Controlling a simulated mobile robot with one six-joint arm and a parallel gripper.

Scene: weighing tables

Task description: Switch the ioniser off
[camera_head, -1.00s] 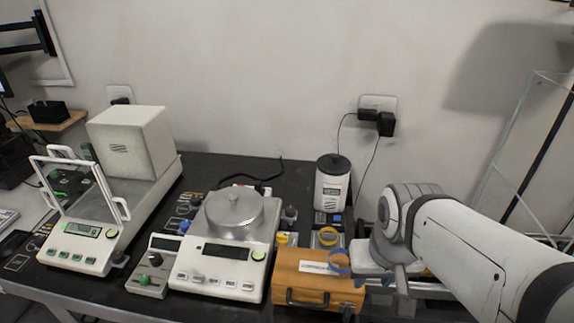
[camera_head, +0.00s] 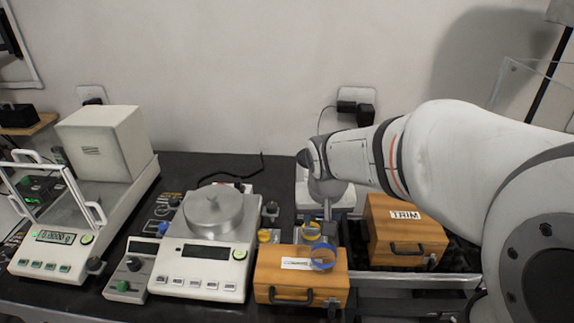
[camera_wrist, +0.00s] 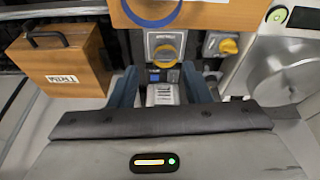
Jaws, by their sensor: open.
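I cannot read a label that names the ioniser. In the head view my arm hides most of the white canister by the wall.
A wooden case (camera_head: 300,262) with a blue ring stands in front of the switches. A wooden TRIM case (camera_head: 402,232) is to the right. A balance (camera_head: 205,268) with a metal pan stands to the left, and a shielded balance (camera_head: 50,258) farther left.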

